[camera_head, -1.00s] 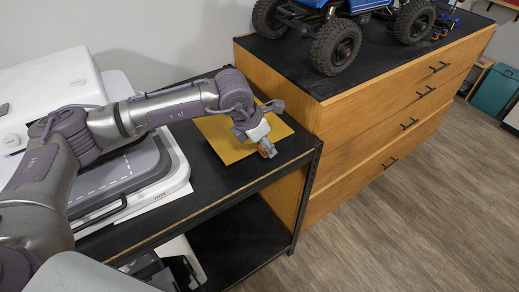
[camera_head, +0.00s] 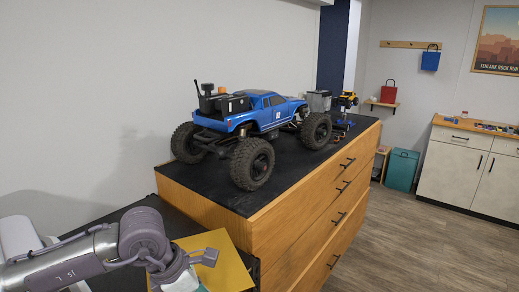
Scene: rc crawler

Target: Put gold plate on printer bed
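The gold plate (camera_head: 228,262) shows at the bottom of the head view, on the black bench beside the wooden cabinet. Its near part is cut off by the picture's edge and partly covered by my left gripper. My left arm comes in from the lower left. The printer bed is outside this view. My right gripper is not in view.
A wooden cabinet (camera_head: 285,222) with a black top stands just right of the bench (camera_head: 118,212). A blue crawler truck (camera_head: 262,118) is on it, with small items behind. A white cabinet (camera_head: 462,170) and a teal bin (camera_head: 402,168) stand farther back. The floor at right is clear.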

